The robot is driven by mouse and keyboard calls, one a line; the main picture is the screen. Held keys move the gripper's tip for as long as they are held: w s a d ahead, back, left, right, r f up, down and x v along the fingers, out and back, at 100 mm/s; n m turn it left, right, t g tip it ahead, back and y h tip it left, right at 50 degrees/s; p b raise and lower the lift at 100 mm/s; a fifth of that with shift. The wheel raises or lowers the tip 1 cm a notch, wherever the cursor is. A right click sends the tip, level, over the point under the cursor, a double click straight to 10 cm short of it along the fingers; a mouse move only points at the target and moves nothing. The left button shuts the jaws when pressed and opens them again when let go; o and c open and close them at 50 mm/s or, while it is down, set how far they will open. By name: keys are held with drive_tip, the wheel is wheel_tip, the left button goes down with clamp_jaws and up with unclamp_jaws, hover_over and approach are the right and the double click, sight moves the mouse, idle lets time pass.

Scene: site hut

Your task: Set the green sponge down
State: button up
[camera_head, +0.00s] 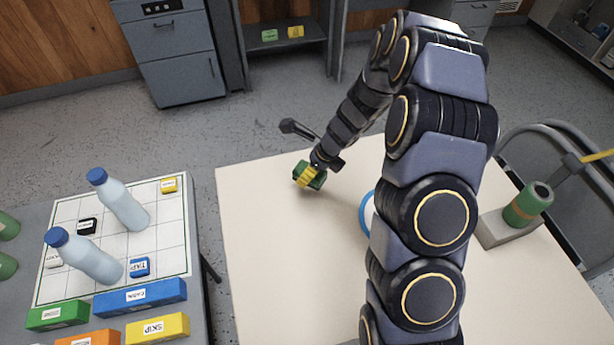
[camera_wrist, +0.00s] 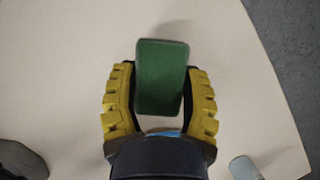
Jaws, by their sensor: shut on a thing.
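The green sponge (camera_wrist: 162,72) is a dark green block between the yellow ridged fingers of my gripper (camera_wrist: 160,98) in the wrist view. My gripper is shut on it, and the sponge sticks out past the fingertips. In the head view my gripper (camera_head: 308,177) and the sponge (camera_head: 318,182) are over the far left part of the cream table (camera_head: 270,270). I cannot tell whether the sponge touches the table top.
A white grid board (camera_head: 165,255) with two blue-capped bottles (camera_head: 122,203) and small labelled blocks is on the left table. A blue-rimmed round thing (camera_head: 366,212) is partly behind my arm. A green cylinder (camera_head: 528,205) stands on a grey block at right. The cream table's left part is clear.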

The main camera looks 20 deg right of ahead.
drive_tip(key=w+f, duration=0.1)
drive_tip(key=f, duration=0.1)
drive_tip(key=w+f, duration=0.1)
drive_tip(key=w, duration=0.1)
drive_tip(key=shift+w+d+f, duration=0.1)
drive_tip(key=shift+d+f, duration=0.05)
drive_tip(key=shift+f, duration=0.25)
drive_tip(key=shift+w+f, duration=0.15)
drive_tip(key=shift+f, duration=1.5)
drive_tip(key=shift+f, duration=0.15)
drive_tip(key=o, duration=0.9)
drive_tip(key=shift+c, duration=0.2)
